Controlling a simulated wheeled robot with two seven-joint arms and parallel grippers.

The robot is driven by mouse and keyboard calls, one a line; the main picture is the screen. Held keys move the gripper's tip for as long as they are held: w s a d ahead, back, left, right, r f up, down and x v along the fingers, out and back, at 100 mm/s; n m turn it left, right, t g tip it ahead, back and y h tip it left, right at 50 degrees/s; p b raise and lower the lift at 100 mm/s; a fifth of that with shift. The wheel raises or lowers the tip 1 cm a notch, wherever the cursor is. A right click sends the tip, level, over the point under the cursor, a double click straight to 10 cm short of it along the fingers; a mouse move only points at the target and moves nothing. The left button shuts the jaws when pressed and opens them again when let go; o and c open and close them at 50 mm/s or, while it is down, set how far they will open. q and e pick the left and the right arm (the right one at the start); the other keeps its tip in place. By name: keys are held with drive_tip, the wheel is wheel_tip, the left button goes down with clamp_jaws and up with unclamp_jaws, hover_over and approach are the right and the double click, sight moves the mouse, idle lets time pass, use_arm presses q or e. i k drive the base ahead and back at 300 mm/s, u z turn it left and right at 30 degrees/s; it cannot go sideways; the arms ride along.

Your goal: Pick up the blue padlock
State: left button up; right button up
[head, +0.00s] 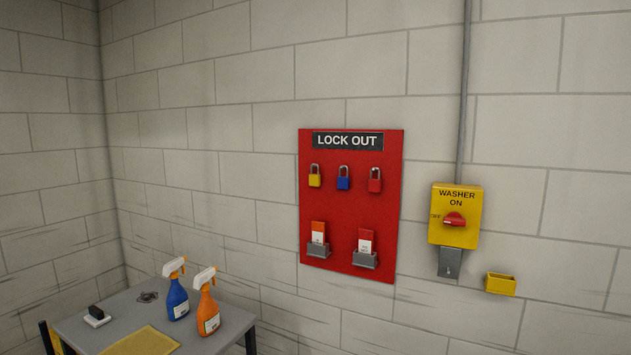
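The blue padlock (343,183) hangs by its shackle on the red lockout board (350,219) on the wall. It is in the middle of a row, with a yellow padlock (314,181) to its left and a red padlock (375,185) to its right. No gripper or arm shows in the head view.
Below the padlocks, two grey holders carry tags (318,233). A yellow washer switch box (455,216) and a small yellow bin (500,284) are on the wall at right. A grey table (234,319) at lower left holds blue (177,298) and orange (208,312) spray bottles.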

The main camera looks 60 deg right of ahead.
sight(343, 183)
drive_tip(key=z, duration=0.4)
drive_tip(key=i, duration=0.95)
drive_tip(key=z, duration=0.7)
